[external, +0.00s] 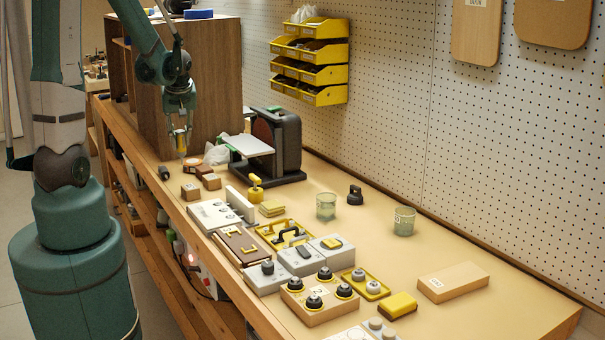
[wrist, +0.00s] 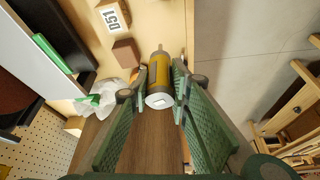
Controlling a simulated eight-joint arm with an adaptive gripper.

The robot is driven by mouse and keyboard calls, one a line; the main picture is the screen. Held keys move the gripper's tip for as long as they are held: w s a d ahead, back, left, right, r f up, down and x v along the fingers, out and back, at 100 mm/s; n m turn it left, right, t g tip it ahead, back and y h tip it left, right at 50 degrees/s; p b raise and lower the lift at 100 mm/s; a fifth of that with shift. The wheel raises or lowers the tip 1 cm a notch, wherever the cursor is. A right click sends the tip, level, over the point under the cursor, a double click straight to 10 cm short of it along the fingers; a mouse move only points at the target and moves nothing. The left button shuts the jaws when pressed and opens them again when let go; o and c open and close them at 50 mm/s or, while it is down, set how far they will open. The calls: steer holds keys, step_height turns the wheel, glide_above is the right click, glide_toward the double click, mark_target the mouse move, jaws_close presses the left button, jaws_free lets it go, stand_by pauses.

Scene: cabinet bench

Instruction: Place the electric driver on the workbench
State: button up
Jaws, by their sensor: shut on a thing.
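The electric driver (wrist: 159,72) is a yellow and grey cylinder with a pale end, held between the green fingers of my gripper (wrist: 160,95) in the wrist view. In the external view my gripper (external: 181,120) points down in front of the wooden cabinet, and the yellow driver (external: 181,141) hangs below it. The driver appears to be above the left end of the workbench (external: 440,250); its exact height is hard to tell.
A wooden cabinet (external: 200,85) stands close behind my gripper. A black machine with a pale table (external: 275,145), a crumpled plastic bag (external: 217,154) and small wooden blocks (external: 191,191) are nearby. Trays and knobs crowd the bench middle. The bench's right front is clearer.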

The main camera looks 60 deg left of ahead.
mark_target(182, 155)
steer(key=shift+f+b, duration=0.3)
steer(key=shift+f, duration=1.85)
steer(key=shift+f, duration=0.1)
steer(key=shift+f+b, duration=0.4)
steer(key=shift+f, duration=1.6)
steer(key=shift+f, duration=0.15)
steer(key=o, duration=1)
steer(key=shift+r, duration=0.3)
steer(key=shift+p+v, duration=1.05)
steer(key=shift+v, duration=4.85)
steer(key=shift+d, duration=0.1)
